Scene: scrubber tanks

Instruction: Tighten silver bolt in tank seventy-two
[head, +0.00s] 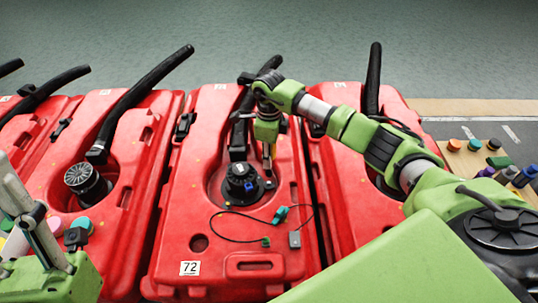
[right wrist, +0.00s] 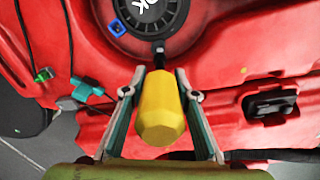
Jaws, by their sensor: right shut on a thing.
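Tank seventy-two (head: 215,245) is the red tank in the middle of the head view, with a "72" label (head: 189,268) near its front. A round black cap (head: 240,183) sits in its recess. My right gripper (head: 267,135) is over this recess, shut on a yellow-handled tool (right wrist: 160,112). In the right wrist view, the tool's dark shaft points at a small tab at the cap's edge (right wrist: 150,15). A small pale spot at the tip may be the silver bolt (right wrist: 160,48); contact is unclear. My left gripper (head: 35,230) is at the lower left, its jaw state unclear.
A thin cable with a teal connector (head: 281,214) lies on the tank. Other red tanks with black hoses (head: 150,85) stand on both sides. A wooden surface (head: 470,165) with coloured knobs is at the right. Open floor (head: 300,40) lies behind.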

